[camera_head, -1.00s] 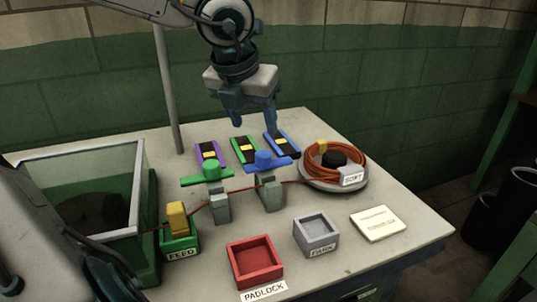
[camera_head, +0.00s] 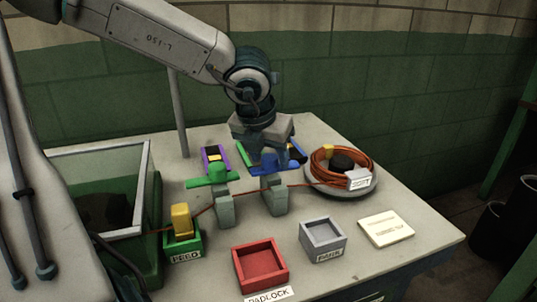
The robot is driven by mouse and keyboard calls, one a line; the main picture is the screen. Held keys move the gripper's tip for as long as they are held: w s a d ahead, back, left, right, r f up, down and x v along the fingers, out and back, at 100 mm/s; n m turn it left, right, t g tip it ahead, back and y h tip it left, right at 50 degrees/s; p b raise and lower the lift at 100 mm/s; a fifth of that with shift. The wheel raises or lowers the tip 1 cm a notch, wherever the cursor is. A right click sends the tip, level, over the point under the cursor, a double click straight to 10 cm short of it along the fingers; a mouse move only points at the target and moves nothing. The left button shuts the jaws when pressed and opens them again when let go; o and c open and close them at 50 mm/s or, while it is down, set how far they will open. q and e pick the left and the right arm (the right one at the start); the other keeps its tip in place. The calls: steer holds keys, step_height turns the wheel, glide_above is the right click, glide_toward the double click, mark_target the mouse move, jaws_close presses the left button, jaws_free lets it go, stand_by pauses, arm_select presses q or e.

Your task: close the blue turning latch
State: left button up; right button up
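The blue turning latch (camera_head: 266,168) sits on top of the right grey post (camera_head: 275,198), its bar lying crosswise over the post. My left gripper (camera_head: 267,154) is low, just behind and above the latch, reaching down from the upper left. Its fingers overlap the latch and the strips behind, so contact and finger gap cannot be told. A green turning latch (camera_head: 212,178) sits on the left grey post (camera_head: 225,208), its bar also crosswise. An orange-red cord runs past both posts. My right gripper is not in view.
Behind the latches are a purple-edged strip (camera_head: 214,158) and partly hidden strips. A cord coil on a dish (camera_head: 340,190) stands right. In front are a yellow block in a green holder (camera_head: 183,246), red tray (camera_head: 260,282), grey tray (camera_head: 323,252) and cream plate (camera_head: 386,230). A glass-sided bin (camera_head: 150,190) stands left.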

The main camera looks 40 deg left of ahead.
arm_select(q)
steer(key=c, duration=0.8)
